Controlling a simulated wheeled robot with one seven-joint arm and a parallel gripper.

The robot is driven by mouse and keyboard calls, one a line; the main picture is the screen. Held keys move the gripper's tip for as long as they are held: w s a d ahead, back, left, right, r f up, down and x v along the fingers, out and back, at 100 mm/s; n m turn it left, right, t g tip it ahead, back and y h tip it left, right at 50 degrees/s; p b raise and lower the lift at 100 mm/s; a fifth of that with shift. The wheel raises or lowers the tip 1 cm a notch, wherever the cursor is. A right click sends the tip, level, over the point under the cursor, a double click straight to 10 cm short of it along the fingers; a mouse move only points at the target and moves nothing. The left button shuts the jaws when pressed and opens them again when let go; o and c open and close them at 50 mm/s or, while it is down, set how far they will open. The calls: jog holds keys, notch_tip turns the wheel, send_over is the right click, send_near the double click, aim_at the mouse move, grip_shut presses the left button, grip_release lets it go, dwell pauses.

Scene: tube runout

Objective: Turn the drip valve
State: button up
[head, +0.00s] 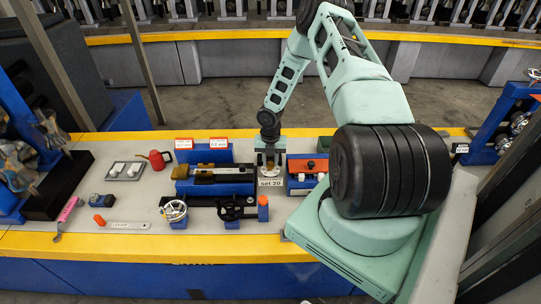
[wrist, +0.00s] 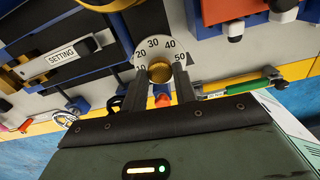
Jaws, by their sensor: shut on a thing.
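The drip valve has a round white dial (wrist: 153,48) marked 10 to 50 and a brass knob (wrist: 160,72) at its lower middle in the wrist view. My gripper (wrist: 160,70) has one dark finger on each side of the knob and is shut on it. I see no clear pointer on the dial. In the head view my gripper (head: 269,163) is over the valve at the bench's middle, hiding much of it.
A blue block with a brass bar (head: 220,175) lies left of the valve; a blue and orange block (head: 307,170) lies right. A chrome handwheel (head: 174,211) and black handwheel (head: 230,210) stand in front. A red oil can (head: 157,159) is further left.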

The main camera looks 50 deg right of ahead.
jog(key=o, duration=0.8)
jog(key=shift+o, duration=0.2)
notch_tip(320, 180, up, 6)
jog(key=p, duration=0.4)
jog(key=shift+r, duration=0.1)
jog(key=shift+r, duration=0.3)
notch_tip(320, 180, up, 17)
jog(key=b, duration=0.4)
jog(key=shift+f, duration=0.2)
